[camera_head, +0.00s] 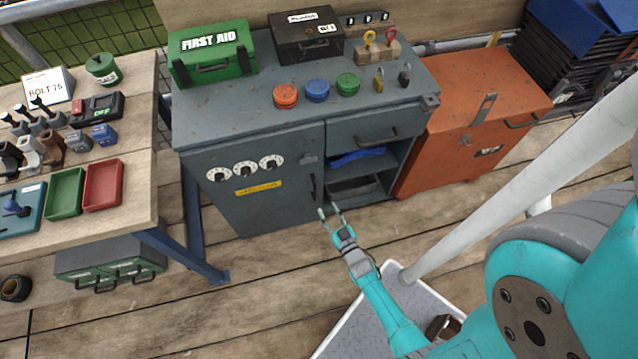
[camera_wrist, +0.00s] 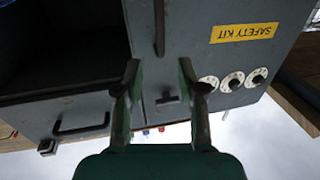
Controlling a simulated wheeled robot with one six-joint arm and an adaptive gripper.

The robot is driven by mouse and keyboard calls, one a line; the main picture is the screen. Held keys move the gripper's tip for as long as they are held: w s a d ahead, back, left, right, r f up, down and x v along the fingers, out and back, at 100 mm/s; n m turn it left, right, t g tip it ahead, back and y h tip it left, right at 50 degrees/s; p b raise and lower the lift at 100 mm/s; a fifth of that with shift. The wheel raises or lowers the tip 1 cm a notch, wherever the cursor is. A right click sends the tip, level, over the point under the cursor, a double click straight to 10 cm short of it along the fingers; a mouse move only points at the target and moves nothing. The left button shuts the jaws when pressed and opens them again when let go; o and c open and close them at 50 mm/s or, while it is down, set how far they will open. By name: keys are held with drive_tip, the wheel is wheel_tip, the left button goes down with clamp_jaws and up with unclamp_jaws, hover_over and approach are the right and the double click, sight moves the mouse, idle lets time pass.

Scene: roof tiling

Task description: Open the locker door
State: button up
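The grey locker door (camera_head: 235,205) is the left front of the grey metal cabinet and looks shut. It has several white dials (camera_head: 245,169) and a yellow label (camera_head: 258,187), which reads SAFETY KIT in the wrist view (camera_wrist: 244,32). A dark upright bar handle (camera_head: 313,188) is near the door's right edge. My gripper (camera_head: 331,212) is open and empty, just in front of and below the handle. In the wrist view, upside down, the handle (camera_wrist: 159,28) shows beyond the gap between my two fingertips (camera_wrist: 158,68). I cannot tell the exact distance.
A small latch (camera_head: 308,158) is above the handle. Right of the door are a shut drawer (camera_head: 376,128) and open shelves with a blue cloth (camera_head: 357,157). An orange chest (camera_head: 470,125) stands right; a wooden workbench (camera_head: 140,140) stands left. Floor before the door is clear.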

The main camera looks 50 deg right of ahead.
sight(316, 190)
drive_tip(key=x, duration=1)
drive_tip(key=shift+w, duration=0.3)
clamp_jaws()
